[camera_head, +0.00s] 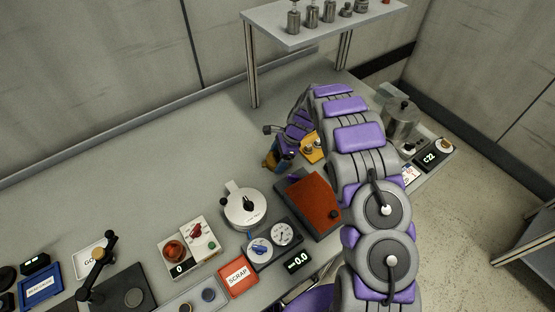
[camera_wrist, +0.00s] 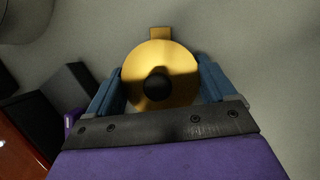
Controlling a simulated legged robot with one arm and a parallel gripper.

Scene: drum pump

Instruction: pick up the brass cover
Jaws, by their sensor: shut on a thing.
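The brass cover (camera_wrist: 160,62) fills the space between the two blue fingers of my gripper (camera_wrist: 162,86) in the wrist view. It is a round golden disc with a dark centre and a small square tab at its far edge. My gripper is shut on it, one finger at each side. In the head view my gripper (camera_head: 279,155) is over the grey bench, left of my arm. Only a small golden patch of the cover (camera_head: 269,161) shows there. I cannot tell whether the cover touches the bench.
A yellow fixture with knobs (camera_head: 313,150) stands just right of my gripper. A red-topped box (camera_head: 311,203) and a round white device (camera_head: 245,204) stand nearer. A raised shelf with metal weights (camera_head: 292,32) is behind. The bench left of my gripper (camera_head: 190,150) is clear.

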